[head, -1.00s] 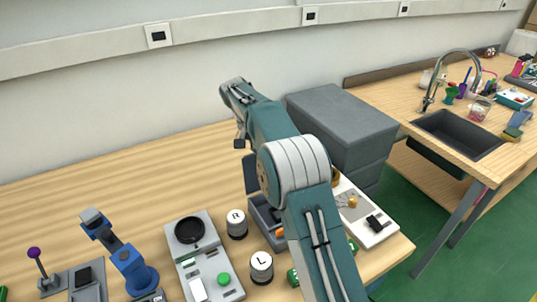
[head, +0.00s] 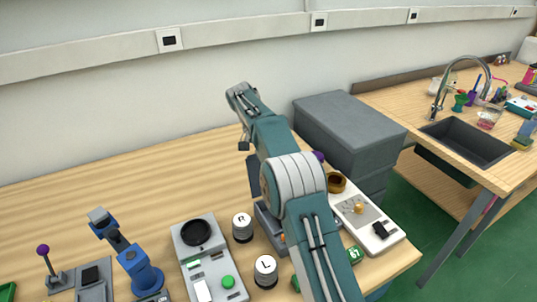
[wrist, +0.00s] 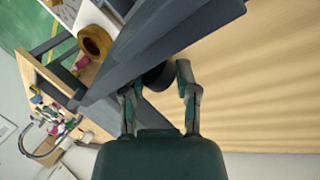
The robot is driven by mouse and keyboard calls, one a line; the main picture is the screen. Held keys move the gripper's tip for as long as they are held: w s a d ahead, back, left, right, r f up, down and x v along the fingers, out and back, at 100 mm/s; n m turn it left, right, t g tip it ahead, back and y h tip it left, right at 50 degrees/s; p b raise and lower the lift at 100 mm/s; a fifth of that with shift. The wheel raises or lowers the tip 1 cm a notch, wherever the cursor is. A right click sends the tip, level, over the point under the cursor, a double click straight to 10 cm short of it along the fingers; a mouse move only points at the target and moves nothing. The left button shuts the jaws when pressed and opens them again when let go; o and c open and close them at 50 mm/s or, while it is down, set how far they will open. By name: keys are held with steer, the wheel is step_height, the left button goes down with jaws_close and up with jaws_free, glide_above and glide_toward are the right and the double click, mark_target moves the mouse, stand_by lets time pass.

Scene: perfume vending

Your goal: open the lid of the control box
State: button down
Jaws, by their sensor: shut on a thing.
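The control box (head: 264,220) is a grey box on the bench, partly hidden behind my arm in the head view. Its dark grey lid (head: 253,177) stands raised at the back of the box. In the wrist view the lid (wrist: 150,45) is a long grey slab running diagonally just beyond my fingers. My gripper (wrist: 160,88) is closed around a dark rounded piece (wrist: 158,76) at the lid, likely its handle; the exact contact is partly hidden. Something orange shows inside the box in the head view.
Two white cylinders marked R (head: 242,227) and L (head: 265,270) stand left of the box, near a grey panel (head: 212,262) with a green button. A white panel (head: 378,235) and brown ring (head: 336,182) lie right. Grey stacked boxes (head: 350,130) stand behind. Bench at back left is clear.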

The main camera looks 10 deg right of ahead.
steer(key=shift+c, duration=2)
jaws_free()
steer(key=shift+w+a+f, duration=0.15)
steer(key=shift+a+f, duration=0.2)
steer(key=shift+a, duration=0.1)
steer(key=shift+o, duration=0.2)
steer(key=shift+w+a, duration=0.1)
steer(key=shift+w, duration=0.15)
steer(key=shift+s+d+r, duration=0.1)
steer(key=shift+d+r, duration=0.05)
steer(key=shift+d, duration=0.1)
